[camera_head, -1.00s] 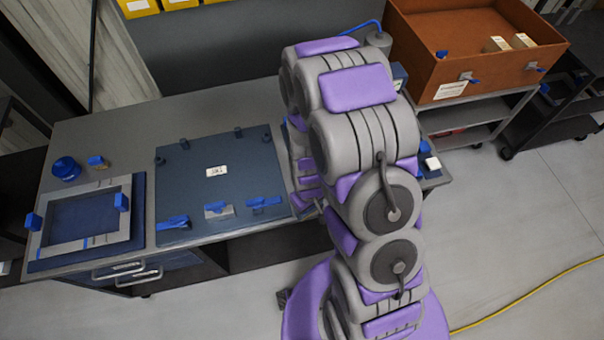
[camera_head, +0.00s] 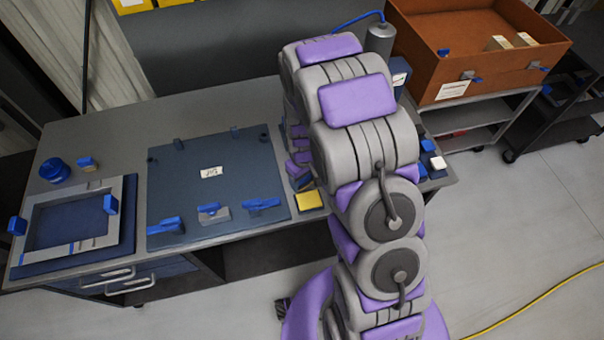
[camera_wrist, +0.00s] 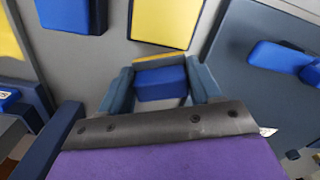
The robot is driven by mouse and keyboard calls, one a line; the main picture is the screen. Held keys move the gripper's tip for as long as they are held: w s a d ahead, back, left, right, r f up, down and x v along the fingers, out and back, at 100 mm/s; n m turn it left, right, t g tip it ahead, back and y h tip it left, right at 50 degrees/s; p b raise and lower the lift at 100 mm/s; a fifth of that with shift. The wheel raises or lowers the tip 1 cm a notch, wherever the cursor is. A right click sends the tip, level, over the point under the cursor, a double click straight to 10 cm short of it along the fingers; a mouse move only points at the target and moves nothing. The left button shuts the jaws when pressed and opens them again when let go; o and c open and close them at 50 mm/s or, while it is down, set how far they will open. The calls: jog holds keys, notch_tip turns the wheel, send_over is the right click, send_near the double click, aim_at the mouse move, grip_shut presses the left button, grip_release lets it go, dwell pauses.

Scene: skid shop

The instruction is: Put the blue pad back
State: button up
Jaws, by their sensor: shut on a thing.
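My gripper (camera_wrist: 160,98) is shut on a blue pad (camera_wrist: 160,84) with a yellow strip along its far edge. The pad sits between the two blue-grey fingers in the wrist view. A flat yellow pad (camera_wrist: 166,20) lies on the grey bench just beyond it; it also shows in the head view (camera_head: 309,200), near the bench's front edge. Another blue block (camera_wrist: 75,14) shows at the wrist view's upper left. In the head view my arm hides most of the gripper. I cannot tell how high the held pad is above the bench.
A dark plate (camera_head: 215,187) with blue clamps lies left of my arm. A framed fixture (camera_head: 75,225) stands at the bench's left end. Small blue and white blocks (camera_head: 438,163) sit at the right end. An orange-brown crate (camera_head: 480,60) stands on a cart at right.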

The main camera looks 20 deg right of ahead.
jog(key=w, duration=0.4)
jog(key=shift+d+f, duration=0.25)
jog(key=shift+d, duration=0.1)
notch_tip(320, 180, down, 4)
jog(key=shift+w+r+b, duration=0.1)
jog(key=shift+r+b, duration=0.05)
jog(key=shift+b, duration=0.65)
jog(key=shift+r, duration=0.1)
jog(key=o, duration=1)
